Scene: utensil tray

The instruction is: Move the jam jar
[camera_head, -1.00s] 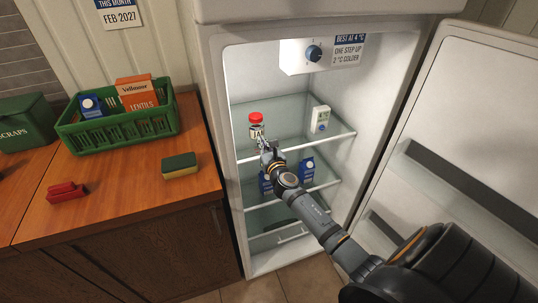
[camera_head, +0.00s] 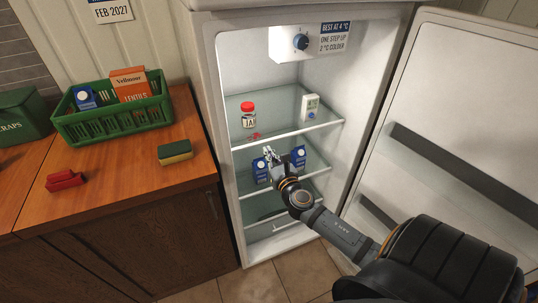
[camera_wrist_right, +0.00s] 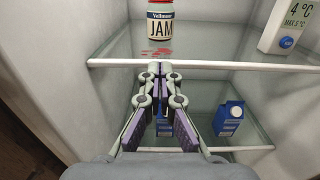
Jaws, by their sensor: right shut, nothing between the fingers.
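The jam jar (camera_head: 248,121), with a red lid and a white label, stands upright on the upper glass shelf (camera_head: 285,118) of the open fridge, toward the left. In the right wrist view the jar (camera_wrist_right: 160,27) shows its "JAM" label, with the lid cut off by the top edge. My right gripper (camera_head: 270,153) is shut and empty, apart from the jar, in front of and below the upper shelf's front edge. Its closed fingertips (camera_wrist_right: 160,68) point toward the shelf edge. My left gripper is not in view.
A red smear (camera_head: 254,137) lies on the shelf before the jar. A white thermometer (camera_head: 311,106) stands to its right. Blue cartons (camera_head: 298,158) stand on the shelf below. The open door (camera_head: 440,130) is at the right. A green basket (camera_head: 115,122) and sponge (camera_head: 174,152) are on the counter.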

